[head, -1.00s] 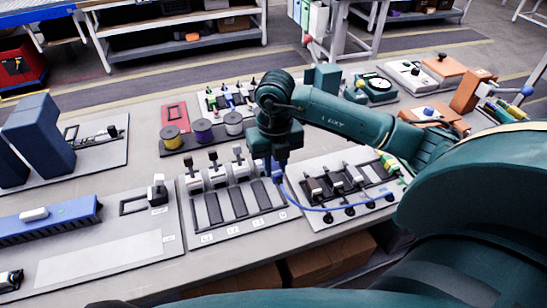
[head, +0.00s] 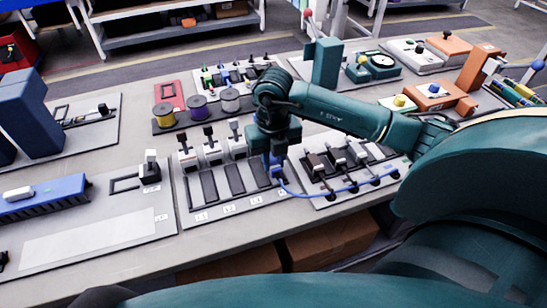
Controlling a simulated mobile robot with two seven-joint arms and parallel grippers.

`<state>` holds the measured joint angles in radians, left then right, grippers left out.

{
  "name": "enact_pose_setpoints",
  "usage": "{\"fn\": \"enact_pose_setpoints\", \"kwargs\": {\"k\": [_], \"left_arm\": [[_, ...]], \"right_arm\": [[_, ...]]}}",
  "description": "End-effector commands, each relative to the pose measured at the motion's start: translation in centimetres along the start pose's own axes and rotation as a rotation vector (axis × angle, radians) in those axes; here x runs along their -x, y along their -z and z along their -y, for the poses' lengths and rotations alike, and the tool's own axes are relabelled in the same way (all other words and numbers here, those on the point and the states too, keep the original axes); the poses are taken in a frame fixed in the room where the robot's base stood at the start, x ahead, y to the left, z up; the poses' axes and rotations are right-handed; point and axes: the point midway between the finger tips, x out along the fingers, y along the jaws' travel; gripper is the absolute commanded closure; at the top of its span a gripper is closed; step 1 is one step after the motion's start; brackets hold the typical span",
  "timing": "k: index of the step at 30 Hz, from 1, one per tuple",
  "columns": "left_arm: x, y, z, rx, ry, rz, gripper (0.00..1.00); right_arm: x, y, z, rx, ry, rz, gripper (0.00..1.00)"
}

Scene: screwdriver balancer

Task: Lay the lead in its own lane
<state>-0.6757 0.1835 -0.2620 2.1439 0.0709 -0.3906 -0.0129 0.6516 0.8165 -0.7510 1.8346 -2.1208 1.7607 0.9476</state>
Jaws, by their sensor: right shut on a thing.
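A blue lead (head: 340,191) runs in a low curve from my right gripper across to the right-hand board. My right gripper (head: 277,170) points down and is shut on the blue end of the lead. It is over the right end of the grey lane board (head: 240,204). Dark lanes show on this board, such as the left one (head: 209,189) and a middle one (head: 235,178), with labels along the front edge. I cannot tell whether the lead's end touches the board. My left gripper is not in view.
Levered clamps (head: 211,149) stand behind the lanes. The right-hand board (head: 335,201) carries several dark plugs. Spools (head: 196,107) stand behind, and a green post (head: 326,62) rises beyond my arm. A blue ribbed block (head: 45,199) lies at left. The table front edge is close.

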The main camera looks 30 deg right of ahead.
Motion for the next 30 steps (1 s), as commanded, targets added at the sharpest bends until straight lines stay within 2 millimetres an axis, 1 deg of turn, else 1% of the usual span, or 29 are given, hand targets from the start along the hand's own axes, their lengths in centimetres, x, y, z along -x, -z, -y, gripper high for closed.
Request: {"fn": "enact_pose_setpoints", "kwargs": {"k": [8,24,30], "left_arm": [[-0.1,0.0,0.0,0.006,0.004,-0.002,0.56],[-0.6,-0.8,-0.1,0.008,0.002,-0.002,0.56],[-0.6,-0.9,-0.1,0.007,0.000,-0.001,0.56]], "right_arm": [[-0.1,0.0,0.0,0.000,0.000,0.001,0.99],[-1.2,0.0,0.0,0.000,0.000,0.001,0.99],[-1.2,0.0,0.0,0.000,0.000,0.001,0.99]]}}
